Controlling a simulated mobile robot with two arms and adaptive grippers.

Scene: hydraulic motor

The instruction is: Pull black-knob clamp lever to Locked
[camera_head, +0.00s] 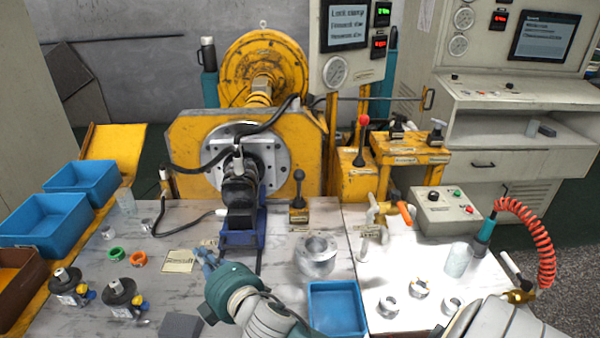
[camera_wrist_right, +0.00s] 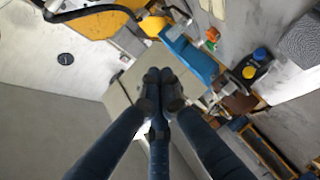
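I cannot make out the lever surely in the right wrist view. My left gripper is not in view.
A red-knob lever (camera_head: 363,130) stands on a yellow block farther right. A black motor (camera_head: 240,185) sits on the blue stand left of the clamp lever. A metal ring (camera_head: 316,256) and a blue tray (camera_head: 337,308) lie right of my gripper. Several bins line the left.

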